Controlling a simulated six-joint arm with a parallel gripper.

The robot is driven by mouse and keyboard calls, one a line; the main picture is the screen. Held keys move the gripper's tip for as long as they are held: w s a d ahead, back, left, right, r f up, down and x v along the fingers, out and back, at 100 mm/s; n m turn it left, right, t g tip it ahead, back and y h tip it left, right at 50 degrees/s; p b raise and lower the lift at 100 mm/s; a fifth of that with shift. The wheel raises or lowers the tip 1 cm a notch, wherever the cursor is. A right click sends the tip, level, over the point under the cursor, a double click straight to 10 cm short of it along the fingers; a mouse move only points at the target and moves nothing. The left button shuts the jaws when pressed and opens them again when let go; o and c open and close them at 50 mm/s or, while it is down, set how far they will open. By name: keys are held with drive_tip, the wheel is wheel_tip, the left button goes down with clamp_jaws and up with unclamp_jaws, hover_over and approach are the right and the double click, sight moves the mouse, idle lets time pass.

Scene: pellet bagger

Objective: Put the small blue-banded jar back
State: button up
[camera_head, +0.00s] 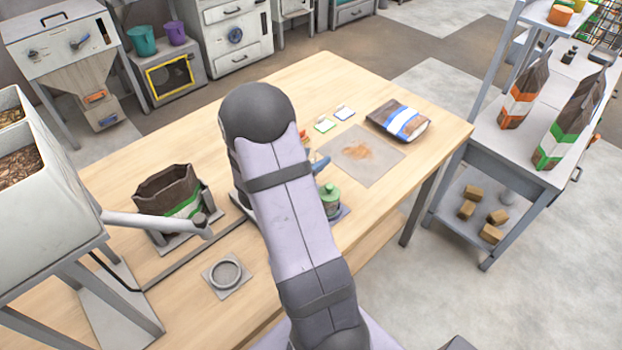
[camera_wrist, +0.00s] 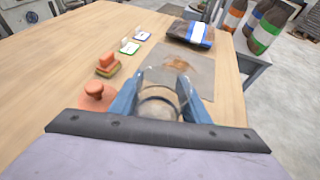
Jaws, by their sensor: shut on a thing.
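My gripper (camera_wrist: 160,106) is shut on a small clear jar (camera_wrist: 158,92) with a pale brownish-grey top or contents, low in the wrist view. No blue band shows on it from here; the blue gripper fingers flank it. In the head view my arm hides the jar and most of the gripper; a blue finger (camera_head: 320,163) shows at the arm's right edge. An orange-knobbed lid (camera_wrist: 95,94) is just left of the gripper in the wrist view. A green-lidded jar (camera_head: 330,196) stands right of my arm in the head view.
A grey mat with a brown spill (camera_head: 372,162) lies beyond the gripper, with a blue-banded brown bag (camera_head: 398,121) behind it. An orange block (camera_wrist: 107,66) and small cards (camera_head: 325,124) lie nearby. An open bag (camera_head: 168,193) and a ring holder (camera_head: 226,275) are left.

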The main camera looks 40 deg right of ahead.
drive_tip(key=shift+f, duration=1.5)
drive_tip(key=shift+f+p, duration=0.55)
drive_tip(key=shift+f, duration=1.55)
drive_tip(key=shift+f, duration=0.2)
drive_tip(key=o, duration=1.2)
drive_tip(key=shift+r, duration=0.1)
